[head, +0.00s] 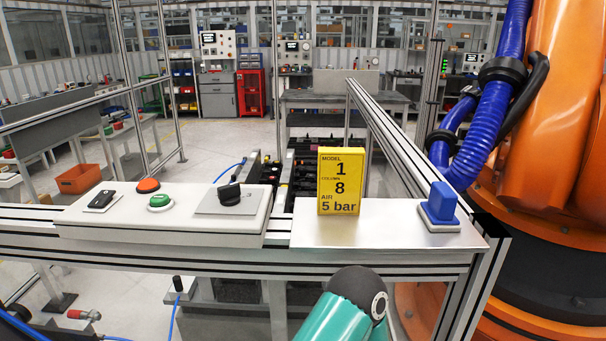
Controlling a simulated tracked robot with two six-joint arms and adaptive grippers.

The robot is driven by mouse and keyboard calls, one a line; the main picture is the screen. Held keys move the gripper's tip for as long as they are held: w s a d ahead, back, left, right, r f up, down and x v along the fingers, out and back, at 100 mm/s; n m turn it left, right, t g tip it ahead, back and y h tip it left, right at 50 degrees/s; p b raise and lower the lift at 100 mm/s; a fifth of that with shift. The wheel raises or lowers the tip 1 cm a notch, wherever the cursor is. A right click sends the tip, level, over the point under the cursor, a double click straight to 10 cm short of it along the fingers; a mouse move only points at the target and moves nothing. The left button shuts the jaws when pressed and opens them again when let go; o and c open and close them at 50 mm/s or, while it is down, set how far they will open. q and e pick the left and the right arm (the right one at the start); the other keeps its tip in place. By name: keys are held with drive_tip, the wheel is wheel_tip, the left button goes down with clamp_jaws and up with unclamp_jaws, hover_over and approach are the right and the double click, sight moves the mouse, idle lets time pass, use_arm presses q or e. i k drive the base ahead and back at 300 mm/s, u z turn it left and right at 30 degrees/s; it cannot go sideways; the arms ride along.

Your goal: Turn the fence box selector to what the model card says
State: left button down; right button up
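The yellow model card (340,182) stands upright on a bare metal plate on the fence rail. It reads "MODEL 1", "COLUMN 8" and "AIR 5 bar". Left of it is the fence box (160,222), a pale sloped panel. The black selector knob (229,192) sits on a grey plate at the box's right side. Its handle tilts up to the right; I cannot read any position marks. The box also carries an orange button (148,185), a green button (160,201) and a small black device (101,201). Neither of my grippers is in view.
A teal and dark arm link, apparently mine, rises at the bottom centre. A blue block (440,205) sits at the right of the metal plate (390,222). A fence rail (400,150) runs back beside it. A large orange robot (555,120) with blue hoses fills the right.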

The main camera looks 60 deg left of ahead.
sight(229, 194)
drive_tip(key=u, duration=1.55)
drive_tip(key=k, duration=0.15)
drive_tip(key=z, duration=2.45)
drive_tip(key=i, duration=0.1)
drive_tip(key=u, duration=3.35)
